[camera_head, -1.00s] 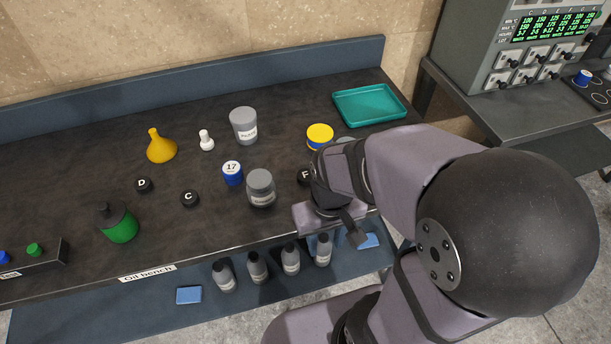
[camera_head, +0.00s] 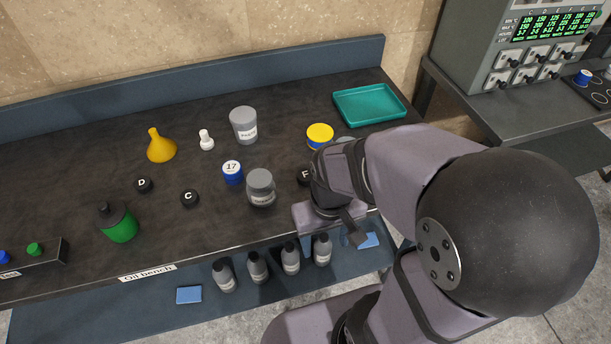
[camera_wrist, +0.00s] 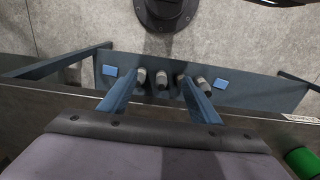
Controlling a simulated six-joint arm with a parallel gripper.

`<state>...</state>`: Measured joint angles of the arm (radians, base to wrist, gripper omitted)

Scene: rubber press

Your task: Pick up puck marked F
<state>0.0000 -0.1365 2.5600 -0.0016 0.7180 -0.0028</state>
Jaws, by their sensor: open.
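The puck marked F (camera_head: 304,176) is a small black disc with a white letter on the dark bench. In the head view it shows just left of my gripper, and my wrist hides part of it. My gripper (camera_wrist: 160,108) shows in the wrist view with two blue fingers spread apart and nothing between them. The fingers overlie the bench's front edge and the lower shelf there. In the head view my fingertips are hidden by my own arm. The puck does not show in the wrist view.
Pucks C (camera_head: 189,198) and D (camera_head: 145,185) lie to the left. A teal tray (camera_head: 370,105) lies behind. Several bottles (camera_head: 290,258) stand on the lower shelf.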

